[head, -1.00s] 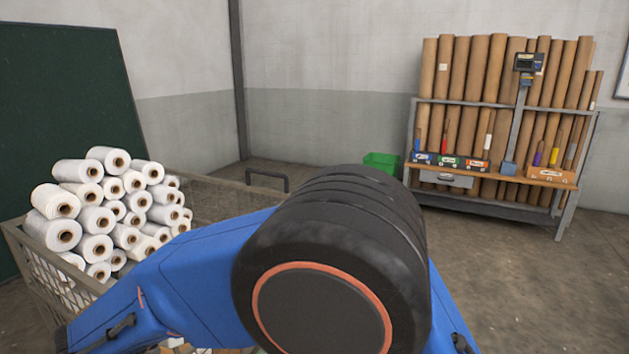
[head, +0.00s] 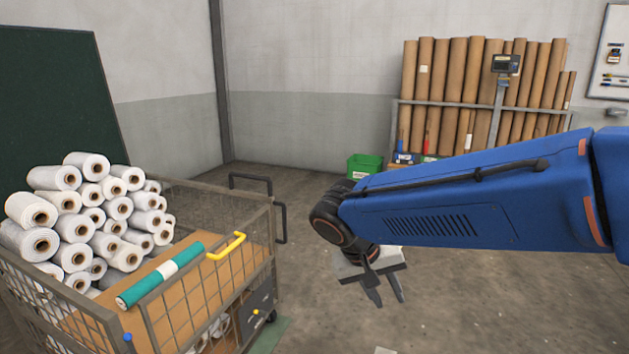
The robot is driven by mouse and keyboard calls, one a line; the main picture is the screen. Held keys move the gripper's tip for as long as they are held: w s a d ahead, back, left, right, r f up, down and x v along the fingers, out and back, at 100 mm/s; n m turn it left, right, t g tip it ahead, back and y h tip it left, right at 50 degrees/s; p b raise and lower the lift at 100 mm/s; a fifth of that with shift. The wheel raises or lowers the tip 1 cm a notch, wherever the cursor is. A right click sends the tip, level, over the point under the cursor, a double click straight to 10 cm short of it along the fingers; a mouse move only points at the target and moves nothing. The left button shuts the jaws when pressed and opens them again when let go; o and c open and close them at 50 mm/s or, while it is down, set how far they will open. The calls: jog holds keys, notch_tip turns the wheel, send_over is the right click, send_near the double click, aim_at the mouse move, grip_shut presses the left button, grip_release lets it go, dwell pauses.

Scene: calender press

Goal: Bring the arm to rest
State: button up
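My blue arm (head: 450,205) reaches in from the right edge of the head view, bent, with its wrist pointing down near the middle. My gripper (head: 387,298) hangs below the wrist over the concrete floor. Its two dark fingers are spread apart with nothing between them. It is to the right of the wire cart and clear of it.
A wire cart (head: 190,302) at left holds stacked white rolls (head: 92,222) and a green roll with a white band (head: 160,275). A green bin (head: 364,166) and a rack of brown tubes (head: 455,95) stand behind.

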jog(key=s+d+f+n+t+y, duration=0.1)
jog(key=s+d+y, duration=0.4)
jog(key=s+d, duration=0.8)
jog(key=shift+s+d+f+t, duration=0.35)
jog(key=shift+s+f+t, duration=0.35)
jog(key=shift+s, duration=0.7)
